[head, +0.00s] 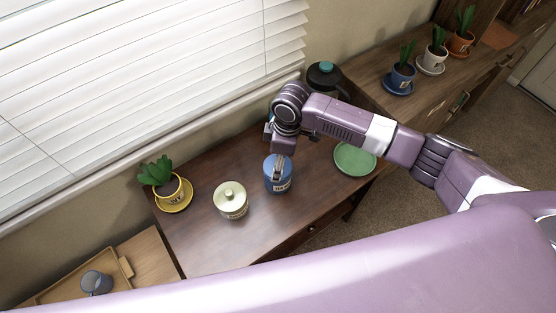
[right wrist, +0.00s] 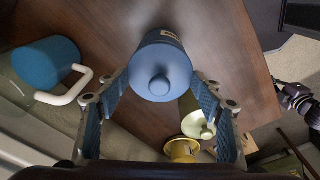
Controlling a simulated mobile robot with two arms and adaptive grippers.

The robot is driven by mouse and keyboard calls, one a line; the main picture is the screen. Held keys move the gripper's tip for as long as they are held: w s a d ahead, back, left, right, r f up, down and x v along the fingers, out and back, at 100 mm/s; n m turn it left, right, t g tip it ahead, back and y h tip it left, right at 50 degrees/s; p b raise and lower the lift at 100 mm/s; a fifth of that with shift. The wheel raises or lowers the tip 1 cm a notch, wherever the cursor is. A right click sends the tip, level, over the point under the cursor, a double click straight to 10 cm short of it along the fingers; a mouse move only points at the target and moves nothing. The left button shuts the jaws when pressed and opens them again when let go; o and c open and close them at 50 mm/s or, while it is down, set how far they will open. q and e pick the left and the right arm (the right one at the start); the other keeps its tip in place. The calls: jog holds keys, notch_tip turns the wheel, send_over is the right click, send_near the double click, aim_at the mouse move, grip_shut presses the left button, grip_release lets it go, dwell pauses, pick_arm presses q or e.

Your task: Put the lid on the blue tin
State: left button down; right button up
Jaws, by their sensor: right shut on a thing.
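The blue tin (head: 277,182) stands upright on the dark wooden desk, with a light label on its side. My right gripper (head: 279,170) points down over its top and hides part of it. In the right wrist view, the blue lid (right wrist: 160,72) with its round knob faces the camera between the two fingers of my right gripper (right wrist: 160,95), which is shut on it. The blue tin's labelled side (right wrist: 168,36) shows just behind the lid. I cannot tell whether a gap is left between lid and tin.
A cream lidded tin (head: 230,202) stands left of the blue tin. A plant in a yellow pot (head: 168,187) is farther left, a green plate (head: 354,159) to the right. A teal-topped jug (head: 325,75) stands behind my right arm. The desk front is clear.

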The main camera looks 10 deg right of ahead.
jog(key=shift+f+p, duration=0.15)
jog(key=shift+p, duration=0.6)
dwell(0.9)
dwell(0.4)
jog(key=o, duration=1.5)
jog(key=shift+o, duration=0.2)
jog(key=shift+r+p, duration=3.55)
jog(key=shift+p, duration=0.35)
grip_shut()
